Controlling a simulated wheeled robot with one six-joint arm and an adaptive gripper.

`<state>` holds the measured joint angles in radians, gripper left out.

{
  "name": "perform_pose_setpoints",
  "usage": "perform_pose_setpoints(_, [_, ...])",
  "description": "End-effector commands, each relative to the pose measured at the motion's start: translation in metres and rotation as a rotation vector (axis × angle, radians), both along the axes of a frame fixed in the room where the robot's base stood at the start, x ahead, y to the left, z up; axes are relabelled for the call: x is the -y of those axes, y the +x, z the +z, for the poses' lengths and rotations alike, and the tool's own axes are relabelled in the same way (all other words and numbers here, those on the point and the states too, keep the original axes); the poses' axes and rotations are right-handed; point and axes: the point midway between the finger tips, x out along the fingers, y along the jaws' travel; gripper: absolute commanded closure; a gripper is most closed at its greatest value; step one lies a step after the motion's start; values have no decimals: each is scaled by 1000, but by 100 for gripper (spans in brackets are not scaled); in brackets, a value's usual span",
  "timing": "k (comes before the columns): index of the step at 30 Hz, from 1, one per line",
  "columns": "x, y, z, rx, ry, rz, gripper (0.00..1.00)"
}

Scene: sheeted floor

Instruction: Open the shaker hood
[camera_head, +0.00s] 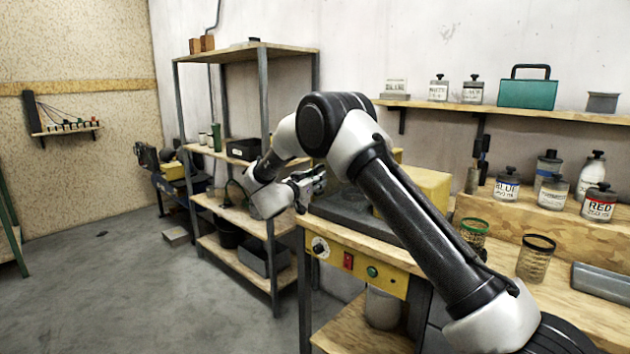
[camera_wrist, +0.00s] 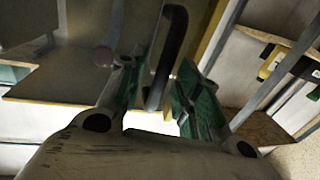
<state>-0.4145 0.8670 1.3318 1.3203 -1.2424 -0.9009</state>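The shaker is on the workbench, with a yellow body (camera_head: 425,188) above a dark base, partly hidden behind my arm. Its yellow control panel (camera_head: 360,262) has a dial, a red switch and a green button. My gripper (camera_head: 318,180) is at the left end of the shaker, small in the head view. In the wrist view, my gripper (camera_wrist: 160,72) has its green-padded fingers apart. A black curved handle (camera_wrist: 172,50) lies between them, with a gap to the right finger; contact with the left finger is unclear. The hood's outline is hard to make out.
Jars, including blue (camera_head: 507,185) and red (camera_head: 599,203) labelled ones, stand on the stepped shelf at right. Wire-mesh cups (camera_head: 536,259) stand on the bench. A metal shelf rack (camera_head: 265,140) stands behind my gripper. The floor (camera_head: 150,290) at left is mostly clear.

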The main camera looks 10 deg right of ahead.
Motion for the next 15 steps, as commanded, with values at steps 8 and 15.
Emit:
perform_pose_setpoints(8, [1, 1, 0, 0, 0, 0, 72])
perform_pose_setpoints(15, [1, 1, 0, 0, 0, 0, 100])
